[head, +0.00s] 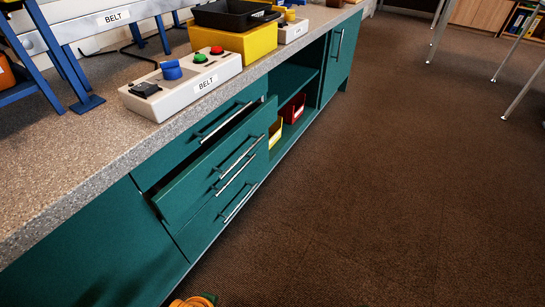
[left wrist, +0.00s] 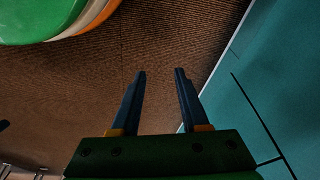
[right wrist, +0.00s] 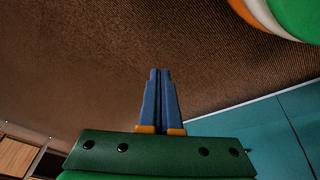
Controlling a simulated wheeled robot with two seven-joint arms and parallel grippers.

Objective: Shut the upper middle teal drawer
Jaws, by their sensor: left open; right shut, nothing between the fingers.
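The upper middle teal drawer (head: 207,178) stands partly open in the head view. Its front sticks out from the cabinet, its bar handle faces the floor side, and a dark gap shows behind its top edge. The top drawer (head: 165,160) above it and the drawers below look flush. My left gripper (left wrist: 160,72) is open and empty over the brown floor, with a teal cabinet front (left wrist: 245,110) to its right. My right gripper (right wrist: 160,72) is shut and empty, with teal fronts (right wrist: 270,135) at the lower right. Neither gripper's fingers show in the head view; both are apart from the drawer.
A speckled grey worktop (head: 90,135) runs above the drawers, carrying a BELT control box (head: 185,85), a yellow box (head: 240,42) and a black tray (head: 228,14). Beyond the drawers, an open shelf holds a red bin (head: 293,108) and a yellow bin (head: 275,132).

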